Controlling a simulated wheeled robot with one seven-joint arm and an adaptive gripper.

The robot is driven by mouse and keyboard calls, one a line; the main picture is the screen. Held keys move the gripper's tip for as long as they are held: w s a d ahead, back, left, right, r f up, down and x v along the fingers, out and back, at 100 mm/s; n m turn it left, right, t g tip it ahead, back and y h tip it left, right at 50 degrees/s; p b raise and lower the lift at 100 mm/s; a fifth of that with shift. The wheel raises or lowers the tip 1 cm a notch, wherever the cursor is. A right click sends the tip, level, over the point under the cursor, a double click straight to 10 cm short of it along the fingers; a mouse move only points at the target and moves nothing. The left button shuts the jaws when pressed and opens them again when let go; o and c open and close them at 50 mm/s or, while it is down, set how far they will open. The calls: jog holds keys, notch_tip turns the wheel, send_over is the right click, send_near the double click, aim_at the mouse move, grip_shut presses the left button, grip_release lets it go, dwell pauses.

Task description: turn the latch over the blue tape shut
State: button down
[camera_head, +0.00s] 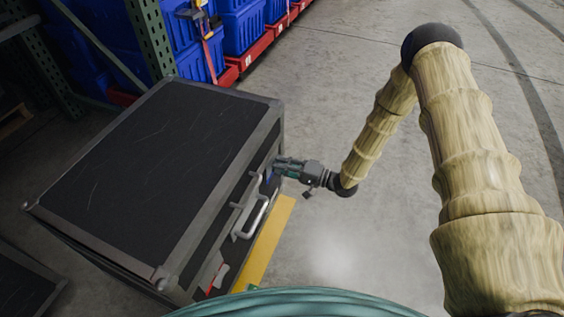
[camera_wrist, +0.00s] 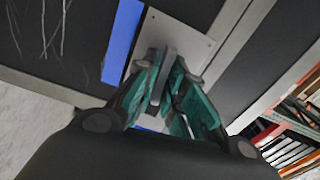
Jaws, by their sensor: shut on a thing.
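A black case (camera_head: 160,160) with grey metal edges stands on the floor. A strip of blue tape (camera_wrist: 122,42) runs down its front, passing beside and behind a grey metal latch plate (camera_wrist: 195,42). The grey latch (camera_wrist: 161,76) sticks out from this plate. My gripper (camera_wrist: 166,82) has its teal fingers closed on either side of the latch. In the head view my gripper (camera_head: 278,167) reaches the case's right-hand face near the far corner, and the latch is mostly hidden behind it.
A silver handle (camera_head: 252,218) juts from the same face, nearer the camera. Red tape (camera_head: 216,278) marks the near end. A yellow floor strip (camera_head: 266,243) runs alongside. Blue totes (camera_head: 240,28) stand in racking behind. The floor right of the case is clear.

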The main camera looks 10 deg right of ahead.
jog(key=shift+f+m, duration=0.1)
jog(key=shift+m, duration=0.6)
jog(key=c, duration=1.6)
grip_release()
jog(key=shift+d, duration=0.1)
jog(key=v, duration=1.2)
